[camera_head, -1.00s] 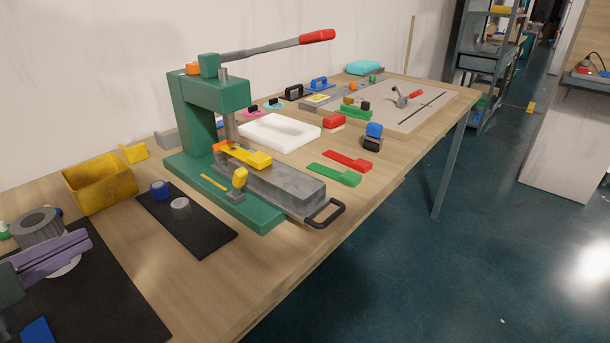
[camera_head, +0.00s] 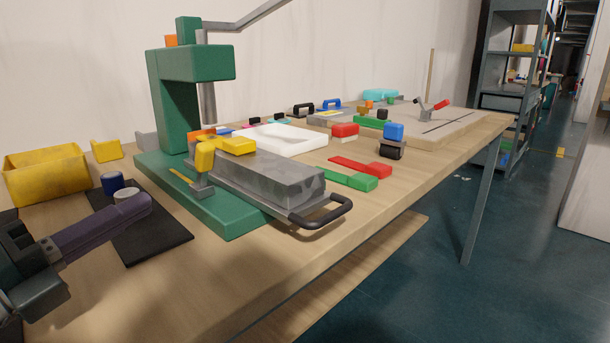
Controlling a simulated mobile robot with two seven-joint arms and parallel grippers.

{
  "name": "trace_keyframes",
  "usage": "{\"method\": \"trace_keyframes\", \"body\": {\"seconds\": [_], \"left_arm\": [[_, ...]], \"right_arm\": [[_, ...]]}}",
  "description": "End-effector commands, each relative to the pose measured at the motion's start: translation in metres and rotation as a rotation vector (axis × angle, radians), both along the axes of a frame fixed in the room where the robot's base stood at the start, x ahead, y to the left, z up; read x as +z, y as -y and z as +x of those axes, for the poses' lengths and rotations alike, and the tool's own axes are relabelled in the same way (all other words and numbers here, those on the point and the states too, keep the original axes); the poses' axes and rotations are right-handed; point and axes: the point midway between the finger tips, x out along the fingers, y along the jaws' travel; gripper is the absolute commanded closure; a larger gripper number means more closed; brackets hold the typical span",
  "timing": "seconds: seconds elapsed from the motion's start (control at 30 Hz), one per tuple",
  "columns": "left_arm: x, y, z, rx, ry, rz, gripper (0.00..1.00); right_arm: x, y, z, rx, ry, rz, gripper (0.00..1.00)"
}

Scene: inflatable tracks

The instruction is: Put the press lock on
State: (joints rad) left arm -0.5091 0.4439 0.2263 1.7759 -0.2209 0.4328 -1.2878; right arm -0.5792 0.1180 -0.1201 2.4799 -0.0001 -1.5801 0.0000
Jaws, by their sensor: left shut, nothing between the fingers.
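The green press (camera_head: 183,75) stands on the wooden table, with a grey lever at its top that runs out of the frame. A grey block (camera_head: 268,178) with a black handle (camera_head: 322,213) sits on its base. A yellow knob (camera_head: 204,157) stands on a small grey post at the front of the base. A yellow piece (camera_head: 238,146) and an orange piece lie on the block beneath the ram. I cannot tell which part is the lock. My left gripper (camera_head: 143,203) is shut and empty, its purple fingers over the black mat left of the press. My right gripper is out of view.
A yellow bin (camera_head: 45,174) stands at the left. A blue and a white cylinder stand on the black mat (camera_head: 160,240). Red (camera_head: 358,166) and green (camera_head: 345,178) flat pieces lie right of the press, near a white tray (camera_head: 275,139). The table's front edge is clear.

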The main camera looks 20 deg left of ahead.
Motion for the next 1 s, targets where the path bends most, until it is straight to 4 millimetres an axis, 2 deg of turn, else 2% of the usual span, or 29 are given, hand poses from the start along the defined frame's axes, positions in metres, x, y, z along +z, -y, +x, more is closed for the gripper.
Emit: {"method": "trace_keyframes", "body": {"seconds": [0.17, 0.27, 0.7, 0.83, 1.0], "left_arm": [[0.0, 0.0, 0.002, -0.001, 0.001, -0.002, 1.0], [0.001, 0.002, 0.009, 0.0, 0.002, -0.002, 1.0], [0.007, 0.014, 0.082, -0.001, 0.002, -0.002, 1.0], [0.009, 0.016, 0.093, -0.001, 0.0, -0.003, 1.0], [0.01, 0.017, 0.098, 0.001, -0.001, -0.003, 1.0]], "right_arm": [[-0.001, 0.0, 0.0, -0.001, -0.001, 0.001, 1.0], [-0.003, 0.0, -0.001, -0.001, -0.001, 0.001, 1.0], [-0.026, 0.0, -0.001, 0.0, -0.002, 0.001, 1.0], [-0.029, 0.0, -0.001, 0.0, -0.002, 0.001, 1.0], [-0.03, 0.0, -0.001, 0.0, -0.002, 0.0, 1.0]]}}
